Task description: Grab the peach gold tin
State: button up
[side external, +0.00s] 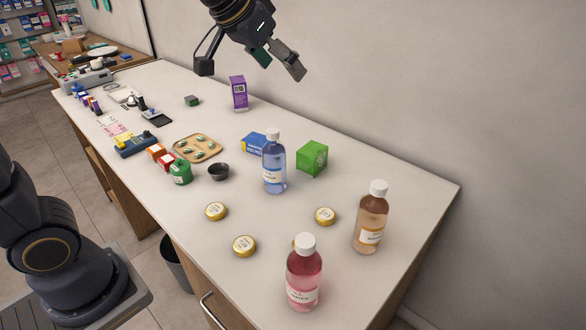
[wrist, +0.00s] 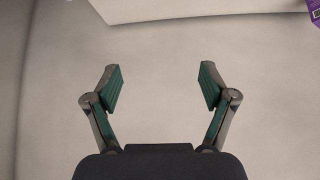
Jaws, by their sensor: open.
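Three small round gold tins with pale labels lie flat on the counter in the side external view. One gold tin (side external: 216,211) is at the left, another gold tin (side external: 244,245) is nearer the front edge, and a third gold tin (side external: 325,216) is at the right. Their labels are too small to read, so I cannot tell which is peach. My gripper (side external: 248,68) is high above the back of the counter, far from all three tins. In the wrist view, its fingers (wrist: 160,88) are spread wide with nothing between them. No tin shows in that view.
Blue (side external: 274,165), brown (side external: 370,220) and red (side external: 304,275) bottles stand upright around the tins. A green box (side external: 312,158), a dark bowl (side external: 218,172) and a wooden tray (side external: 197,148) lie behind. A purple box (side external: 239,93) stands below my gripper. The wall is close behind.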

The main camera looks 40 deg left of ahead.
jog(key=w+d+f+m+g, duration=0.1)
jog(key=w+d+f+g, duration=0.1)
jog(key=w+d+f, duration=0.7)
jog(key=shift+m+g+h, duration=0.3)
jog(key=shift+m+g, duration=0.2)
jog(key=shift+g, duration=0.3)
jog(key=x, duration=1.6)
jog(key=d+x, duration=0.1)
jog(key=x, duration=0.7)
jog(key=shift+s+f, duration=0.1)
jog(key=shift+s, duration=0.3)
jog(key=x, duration=0.5)
jog(key=shift+d+f, duration=0.2)
jog(key=shift+f, duration=0.2)
jog(key=c, duration=1.2)
jog(key=shift+o, duration=0.2)
jog(key=shift+r, duration=0.15)
